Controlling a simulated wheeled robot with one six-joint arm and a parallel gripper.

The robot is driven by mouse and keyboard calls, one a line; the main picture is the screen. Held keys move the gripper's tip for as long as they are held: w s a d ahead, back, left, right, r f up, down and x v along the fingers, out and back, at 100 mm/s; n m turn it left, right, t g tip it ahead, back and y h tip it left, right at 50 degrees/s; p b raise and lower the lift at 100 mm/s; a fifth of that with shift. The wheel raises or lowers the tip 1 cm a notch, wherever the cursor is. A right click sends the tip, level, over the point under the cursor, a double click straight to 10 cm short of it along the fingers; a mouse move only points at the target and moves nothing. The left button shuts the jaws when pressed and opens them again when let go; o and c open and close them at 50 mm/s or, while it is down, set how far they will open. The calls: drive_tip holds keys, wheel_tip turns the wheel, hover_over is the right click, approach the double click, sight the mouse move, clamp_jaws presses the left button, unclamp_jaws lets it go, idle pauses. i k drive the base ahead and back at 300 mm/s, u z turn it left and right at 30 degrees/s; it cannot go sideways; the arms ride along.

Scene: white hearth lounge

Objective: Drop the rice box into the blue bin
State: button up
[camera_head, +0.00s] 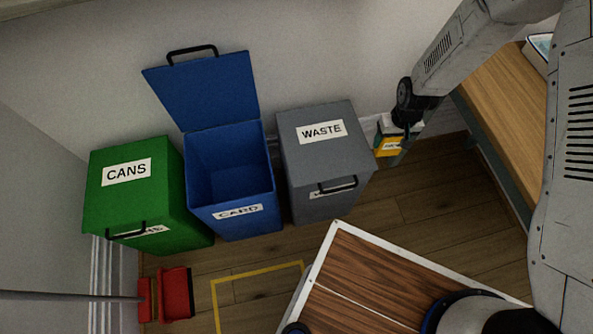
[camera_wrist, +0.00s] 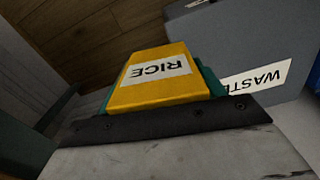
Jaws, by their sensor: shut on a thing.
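The yellow rice box (camera_wrist: 165,82), with a white RICE label, is held in my gripper (camera_wrist: 155,95) in the wrist view. In the head view the rice box (camera_head: 389,146) and my gripper (camera_head: 397,140) are just right of the grey waste bin. The blue bin (camera_head: 231,180), labelled CARD, stands left of the grey bin. Its lid (camera_head: 205,92) is raised and its inside shows as empty. The box is outside the blue bin, with the grey bin between them. The far side of the box is hidden.
The grey WASTE bin (camera_head: 325,150) has its lid shut and also shows in the wrist view (camera_wrist: 235,45). A green CANS bin (camera_head: 135,195) is shut at left. A red dustpan (camera_head: 176,294) lies on the floor near yellow tape (camera_head: 258,270). A wooden bench (camera_head: 500,110) stands at right.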

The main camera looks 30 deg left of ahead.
sight(247, 191)
drive_tip(key=z, duration=0.4)
drive_tip(key=k, duration=1.2)
drive_tip(key=u, duration=1.2)
drive_tip(key=i, duration=1)
drive_tip(key=z, duration=0.05)
